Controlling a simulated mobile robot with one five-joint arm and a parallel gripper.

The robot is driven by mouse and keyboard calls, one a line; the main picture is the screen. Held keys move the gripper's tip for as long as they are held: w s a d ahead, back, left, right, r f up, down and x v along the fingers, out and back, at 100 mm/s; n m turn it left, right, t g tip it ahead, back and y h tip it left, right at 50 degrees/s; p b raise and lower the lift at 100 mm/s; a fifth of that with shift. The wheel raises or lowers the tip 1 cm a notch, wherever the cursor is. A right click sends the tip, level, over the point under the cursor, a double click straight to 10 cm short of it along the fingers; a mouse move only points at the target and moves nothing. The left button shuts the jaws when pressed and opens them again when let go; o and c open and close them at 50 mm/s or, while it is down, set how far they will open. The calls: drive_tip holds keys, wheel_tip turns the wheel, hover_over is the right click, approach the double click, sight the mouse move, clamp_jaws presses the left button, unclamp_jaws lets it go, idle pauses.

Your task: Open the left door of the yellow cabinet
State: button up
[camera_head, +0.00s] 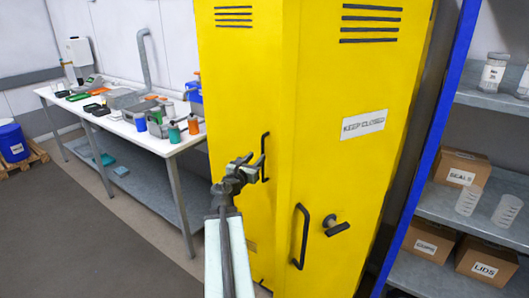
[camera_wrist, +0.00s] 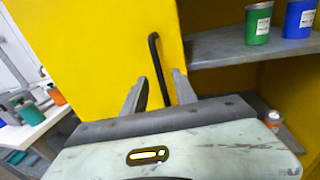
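The yellow cabinet (camera_head: 350,165) stands upright in front of me. Its left door (camera_head: 236,90) is partly open; it also shows in the wrist view (camera_wrist: 90,50), with the cabinet's inside visible to its right. The left door's black bar handle (camera_head: 265,157) shows in the wrist view (camera_wrist: 156,65) too. My gripper (camera_head: 251,168) is at this handle. In the wrist view its two fingers (camera_wrist: 160,92) stand apart on either side of the handle, with gaps visible; contact is unclear. The right door's handle (camera_head: 301,237) and dark latch knob (camera_head: 337,229) are free.
A grey shelf (camera_wrist: 220,50) inside the cabinet holds a green can (camera_wrist: 258,23) and a blue can (camera_wrist: 299,18). A white bench (camera_head: 135,132) with bottles stands left. A blue-framed rack (camera_head: 435,130) with boxes stands close on the right. Open floor (camera_head: 60,220) lies at left.

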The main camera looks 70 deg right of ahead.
sight(263, 150)
drive_tip(key=d, duration=0.8)
drive_tip(key=shift+s, duration=0.25)
drive_tip(key=shift+a, duration=0.1)
clamp_jaws()
drive_tip(key=shift+s, duration=0.15)
idle(0.8)
